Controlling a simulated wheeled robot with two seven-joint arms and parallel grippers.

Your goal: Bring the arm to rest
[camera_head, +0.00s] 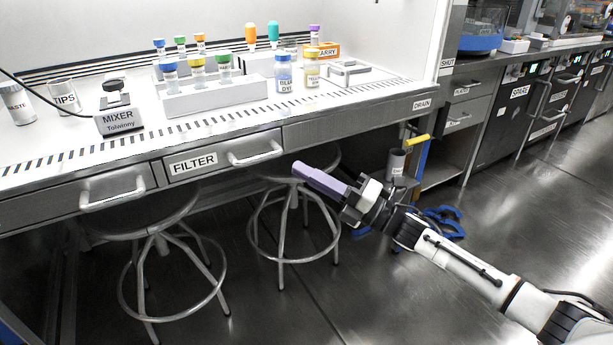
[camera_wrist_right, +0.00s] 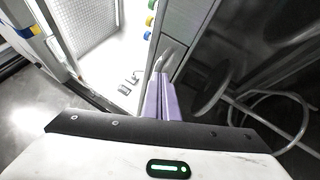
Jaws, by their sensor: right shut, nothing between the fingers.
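My right arm comes in from the lower right in the head view. Its right gripper (camera_head: 302,170) has purple fingers and hangs in front of the bench, just below the front edge and over a stool. The purple fingers (camera_wrist_right: 160,84) lie together in the right wrist view, with nothing held between them. My left gripper is in neither view.
The bench (camera_head: 330,108) has a FILTER drawer (camera_head: 212,161) and a mixer (camera_head: 118,120). A white rack (camera_head: 212,96) holds capped bottles. Two stools (camera_head: 158,226) (camera_head: 291,217) stand below. Dark cabinets (camera_head: 518,110) line the right. The floor at lower middle is clear.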

